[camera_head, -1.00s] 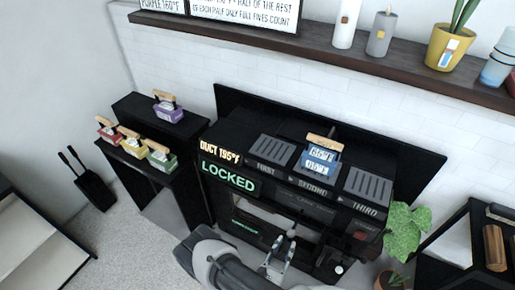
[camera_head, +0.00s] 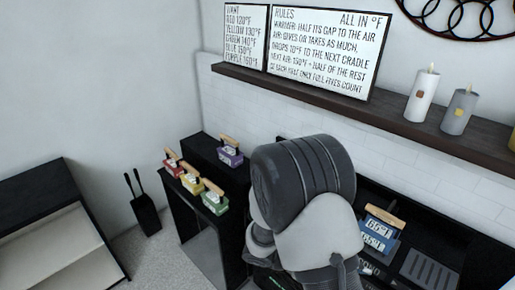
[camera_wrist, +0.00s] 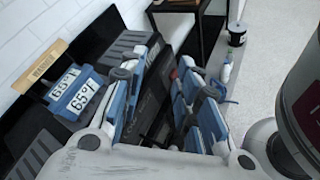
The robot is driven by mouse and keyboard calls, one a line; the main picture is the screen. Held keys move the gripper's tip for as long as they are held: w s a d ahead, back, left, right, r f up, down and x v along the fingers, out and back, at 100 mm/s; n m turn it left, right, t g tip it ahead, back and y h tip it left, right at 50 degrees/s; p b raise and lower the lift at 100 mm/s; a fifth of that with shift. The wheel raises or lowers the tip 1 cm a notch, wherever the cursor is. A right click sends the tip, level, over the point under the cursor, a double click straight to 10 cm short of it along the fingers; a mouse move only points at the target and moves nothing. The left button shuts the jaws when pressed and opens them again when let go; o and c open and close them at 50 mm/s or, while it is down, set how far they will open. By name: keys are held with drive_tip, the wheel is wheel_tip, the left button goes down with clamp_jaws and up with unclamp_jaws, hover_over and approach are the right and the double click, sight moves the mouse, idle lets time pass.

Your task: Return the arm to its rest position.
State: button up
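My arm (camera_head: 305,205) is folded up large in the middle of the head view and covers much of the black warmer (camera_head: 480,262). My gripper (camera_wrist: 165,92) shows in the wrist view with its two blue-grey fingers spread apart and nothing between them. In the head view the gripper is hidden behind the arm. The blue block (camera_head: 378,232) with a wooden handle sits on the warmer, just right of my arm. It also shows at the left of the wrist view (camera_wrist: 75,92), apart from my fingers.
Red (camera_head: 172,165), yellow (camera_head: 190,183), green (camera_head: 215,203) and purple (camera_head: 231,156) blocks stand on black stands at the left. A black cabinet (camera_head: 60,220) is at the far left.

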drive_tip(key=s+a+r+m+t+y, duration=0.3)
drive_tip(key=s+a+r+m+y, duration=0.1)
drive_tip(key=r, duration=0.5)
drive_tip(key=s+a+r+m+t+y, duration=0.3)
drive_tip(key=s+a+r+m+y, duration=0.2)
drive_tip(key=s+r+y, duration=0.3)
drive_tip(key=shift+s+a+r+m+t+y, duration=0.25)
drive_tip(key=shift+r+m+t+y, duration=0.2)
drive_tip(key=shift+y, duration=0.35)
drive_tip(key=shift+d, duration=0.1)
